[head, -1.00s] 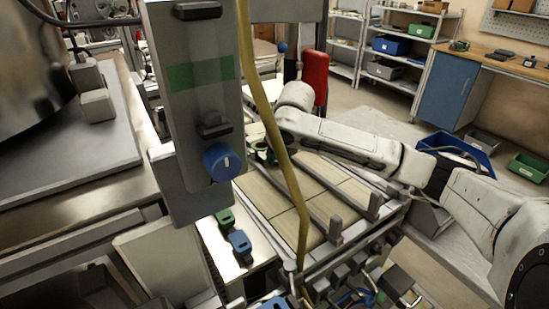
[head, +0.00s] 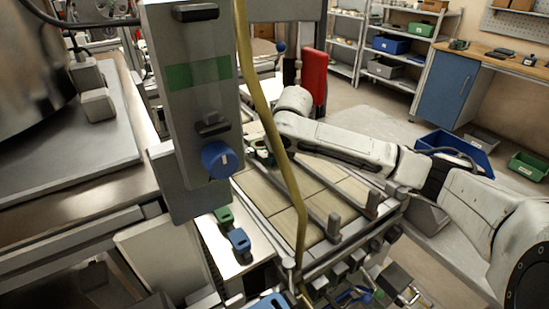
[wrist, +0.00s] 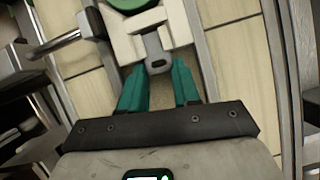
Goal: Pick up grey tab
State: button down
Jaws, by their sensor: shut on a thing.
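The grey tab (wrist: 158,66), small and rounded with a slot in it, sticks out from a cream block (wrist: 126,46) towards my gripper in the wrist view. A green round part (wrist: 130,4) sits on the block at the top edge. My gripper (wrist: 157,74) has teal fingers, one on each side of the tab, and is shut on it. The exact contact is hard to see. In the head view, my gripper is mostly hidden behind the yellow cable and the grey post, and the tab cannot be made out.
A grey post (head: 190,120) with a blue knob and a yellow cable (head: 272,125) stand in front of the work area. Metal rails (head: 318,208) cross the tan tiled bed (head: 318,172). Green (head: 224,216) and blue (head: 240,240) clips lie at its left.

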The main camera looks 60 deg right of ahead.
jog(key=shift+w+d, duration=0.15)
jog(key=shift+d, duration=0.05)
jog(key=shift+w+r, duration=0.1)
jog(key=shift+r, duration=0.4)
notch_tip(320, 180, up, 2)
jog(key=shift+w+d+r+b, duration=0.1)
jog(key=shift+d+b, duration=0.05)
jog(key=shift+b, duration=0.2)
jog(key=s+a+r+b, duration=0.1)
jog(key=s+a+r, duration=0.7)
jog(key=a, duration=0.3)
jog(key=shift+v, duration=0.95)
jog(key=shift+s+a+f, duration=0.1)
jog(key=shift+a, duration=0.05)
